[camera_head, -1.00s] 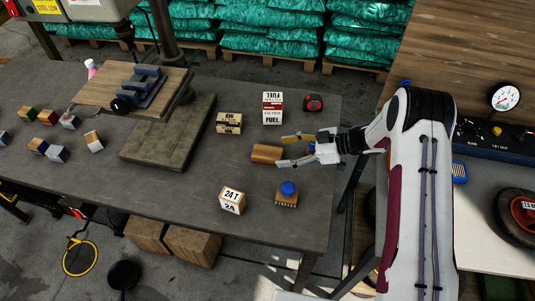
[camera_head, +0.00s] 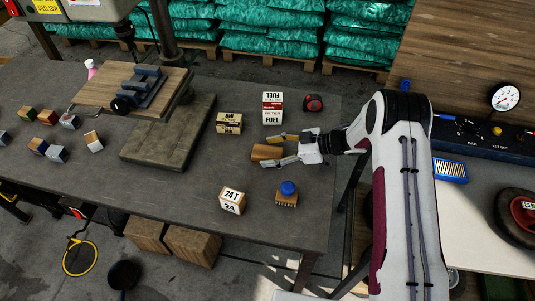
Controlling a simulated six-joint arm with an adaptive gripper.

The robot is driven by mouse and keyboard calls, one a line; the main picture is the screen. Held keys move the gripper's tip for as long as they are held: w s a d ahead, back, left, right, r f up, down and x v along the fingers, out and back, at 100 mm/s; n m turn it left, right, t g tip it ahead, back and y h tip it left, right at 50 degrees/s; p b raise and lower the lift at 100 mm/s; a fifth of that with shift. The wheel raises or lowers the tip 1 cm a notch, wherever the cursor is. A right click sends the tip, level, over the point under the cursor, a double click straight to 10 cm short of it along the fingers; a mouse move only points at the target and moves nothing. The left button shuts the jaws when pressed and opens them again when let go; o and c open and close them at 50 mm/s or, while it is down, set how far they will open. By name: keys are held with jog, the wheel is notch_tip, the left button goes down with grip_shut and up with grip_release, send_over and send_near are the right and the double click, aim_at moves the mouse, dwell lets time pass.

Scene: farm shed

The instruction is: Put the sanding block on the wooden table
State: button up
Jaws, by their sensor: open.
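The sanding block appears to be the small brown block (camera_head: 265,152) lying on the dark grey workbench (camera_head: 180,200). My gripper (camera_head: 276,150) reaches in from the right, open, with one finger on the far side of the block and one on the near side. The block's left end sticks out past the fingertips. I cannot tell whether the fingers touch it. A wood-planked surface (camera_head: 470,45), possibly the wooden table, is at the top right, behind my arm.
Near the block are a labelled box (camera_head: 229,123), a fuel filter box (camera_head: 272,107), a tape measure (camera_head: 313,103), a 24T box (camera_head: 232,201) and a blue-knobbed brush (camera_head: 287,193). A drill press base (camera_head: 170,145) stands left. A gauge panel (camera_head: 485,138) is right.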

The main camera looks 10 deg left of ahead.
aim_at(272, 152)
jog(key=c, duration=1.4)
jog(key=shift+o, duration=0.2)
jog(key=shift+r, duration=0.1)
notch_tip(272, 152, up, 10)
dwell(0.8)
